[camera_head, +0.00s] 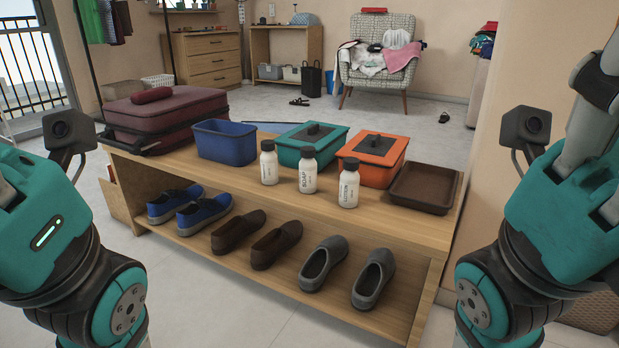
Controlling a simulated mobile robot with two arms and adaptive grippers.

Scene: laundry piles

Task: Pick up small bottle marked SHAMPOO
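Three small white bottles with dark caps stand in a row on the bench top, near its front edge. The left bottle (269,163) has a label too small to read with certainty. The middle bottle (308,172) appears to read SOAP, and the right bottle (349,184) appears to read LOTION. All are upright and apart from one another. My two arms frame the view at left and right, away from the bottles. Neither gripper's fingers show.
Behind the bottles on the wooden bench (432,226) are a blue bin (225,146), a teal lidded box (312,142), an orange lidded box (373,158) and a brown tray (423,188). A maroon suitcase (165,115) lies at left. Several shoes (238,229) sit on the lower shelf.

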